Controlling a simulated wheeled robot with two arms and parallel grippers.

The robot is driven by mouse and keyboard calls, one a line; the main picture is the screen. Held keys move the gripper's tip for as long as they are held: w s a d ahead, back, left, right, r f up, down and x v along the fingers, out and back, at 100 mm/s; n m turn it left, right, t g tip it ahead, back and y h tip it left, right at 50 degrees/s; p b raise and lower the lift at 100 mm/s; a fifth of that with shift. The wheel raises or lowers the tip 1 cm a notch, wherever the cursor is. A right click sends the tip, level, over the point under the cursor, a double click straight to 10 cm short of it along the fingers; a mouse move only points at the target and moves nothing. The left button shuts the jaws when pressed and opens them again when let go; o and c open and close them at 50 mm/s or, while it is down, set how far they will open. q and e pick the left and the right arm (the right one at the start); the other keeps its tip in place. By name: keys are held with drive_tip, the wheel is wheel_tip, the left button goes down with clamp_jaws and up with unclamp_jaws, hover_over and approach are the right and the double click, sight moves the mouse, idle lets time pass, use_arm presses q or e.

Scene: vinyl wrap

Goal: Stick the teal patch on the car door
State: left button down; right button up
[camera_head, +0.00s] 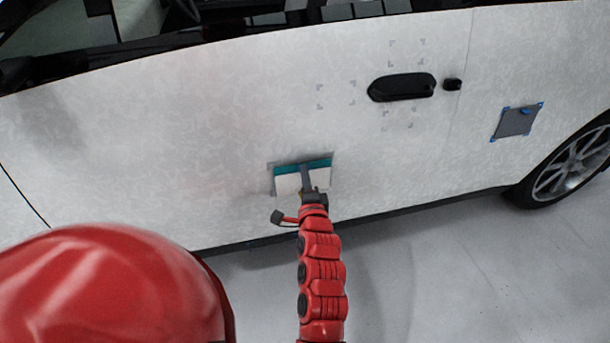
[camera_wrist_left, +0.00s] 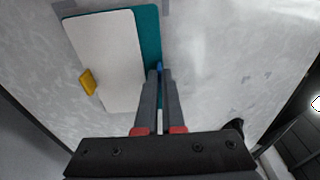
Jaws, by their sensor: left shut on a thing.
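The teal patch (camera_head: 289,170) is at the lower middle of the white car door (camera_head: 200,130), within grey corner marks. A white sheet (camera_wrist_left: 108,60) covers much of it, leaving a teal band (camera_wrist_left: 149,40) along one side in the left wrist view. A yellow tab (camera_wrist_left: 87,82) sticks out from the white sheet's edge. My left gripper (camera_head: 306,172) is at the patch, its fingers (camera_wrist_left: 158,77) shut on a small blue tab (camera_wrist_left: 159,68) at the teal side. Whether the patch touches the door is hard to tell. My right gripper is not in view.
The black door handle (camera_head: 401,87) is at the upper right, with more corner marks around it. A grey patch (camera_head: 515,121) with blue corners is on the body farther right, near the wheel (camera_head: 570,168). The grey floor (camera_head: 450,270) below looks clear.

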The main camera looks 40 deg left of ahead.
use_arm(q)
drive_tip(key=shift+w+a+r, duration=0.1)
drive_tip(key=shift+w+a, duration=0.2)
drive_tip(key=shift+a, duration=0.2)
idle(1.7)
drive_tip(key=c, duration=1)
unclamp_jaws()
drive_tip(key=shift+o, duration=0.2)
drive_tip(key=v, duration=1.7)
drive_tip(key=shift+s+d, duration=0.1)
drive_tip(key=shift+d, duration=0.05)
